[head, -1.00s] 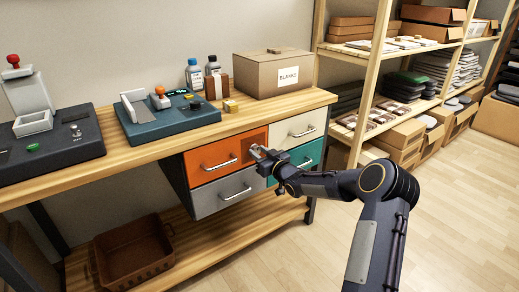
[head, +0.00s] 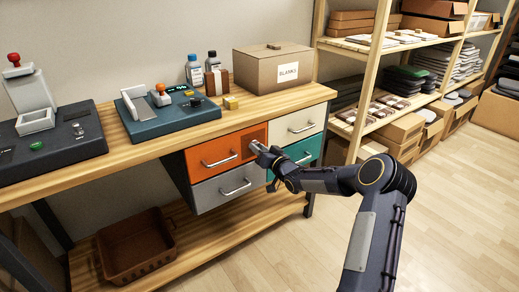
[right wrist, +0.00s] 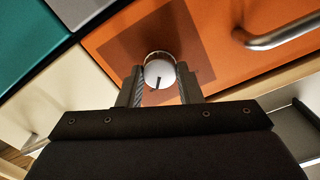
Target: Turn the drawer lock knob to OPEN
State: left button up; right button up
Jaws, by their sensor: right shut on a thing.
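The lock knob (right wrist: 160,72) is a round, pale knob with a short dark mark on its face. It sits on a darker square patch of the orange drawer (right wrist: 232,75), which is the upper left one in the head view (head: 216,150). My right gripper (right wrist: 160,78) has a finger on each side of the knob and is shut on it. In the head view my right gripper (head: 256,147) reaches the right part of the orange drawer front and hides the knob. I cannot read any lock label. My left gripper is not in view.
Beside the orange drawer are a cream drawer (head: 296,122), a grey drawer (head: 215,192) and a teal drawer (head: 305,150), with bar handles. The orange drawer's handle (right wrist: 285,35) is close by in the wrist view. The workbench (head: 150,150) overhangs the drawers.

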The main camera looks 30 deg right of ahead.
jog(key=o, duration=1)
jog(key=s, duration=0.5)
jog(key=s+p, duration=0.1)
jog(key=s, duration=0.1)
jog(key=shift+s+d, duration=0.3)
jog(key=shift+s, duration=0.1)
